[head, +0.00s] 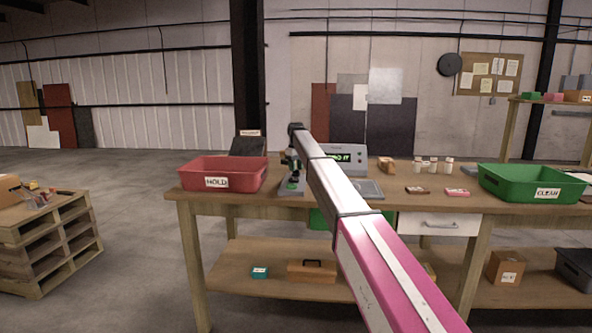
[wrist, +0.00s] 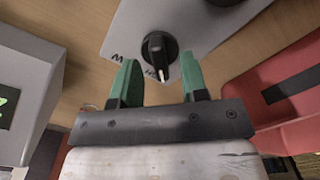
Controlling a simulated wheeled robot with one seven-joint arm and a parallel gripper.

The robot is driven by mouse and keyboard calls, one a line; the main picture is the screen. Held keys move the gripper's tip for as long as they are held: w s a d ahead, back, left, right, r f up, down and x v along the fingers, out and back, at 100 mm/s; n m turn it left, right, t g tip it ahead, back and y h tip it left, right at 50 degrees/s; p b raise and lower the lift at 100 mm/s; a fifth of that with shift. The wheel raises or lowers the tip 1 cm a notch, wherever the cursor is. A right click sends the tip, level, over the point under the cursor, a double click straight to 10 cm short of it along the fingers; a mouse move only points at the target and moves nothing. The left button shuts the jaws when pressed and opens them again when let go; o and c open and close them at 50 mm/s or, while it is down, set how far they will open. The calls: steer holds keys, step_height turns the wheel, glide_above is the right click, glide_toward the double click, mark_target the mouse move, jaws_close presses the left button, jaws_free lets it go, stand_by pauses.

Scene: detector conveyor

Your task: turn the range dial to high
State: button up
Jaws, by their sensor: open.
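The range dial (wrist: 158,47) is a round black knob with a white pointer line on a grey panel (wrist: 203,22) in the wrist view. Its pointer faces down the picture, beside a label starting with H; the rest of that label is hard to read. An M shows farther left. My gripper (wrist: 160,62) is open, its two green fingers on either side of the dial's near side, with gaps to the knob. In the head view my gripper (head: 291,178) is over the panel beside the red bin, and my arm hides part of this area.
The red HOLD bin (head: 222,174) stands close left of the panel. The grey detector (head: 349,160) with a green display stands behind my arm.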

step_height(320, 180, up, 10)
stand_by(0.4)
steer(key=shift+f, duration=0.1)
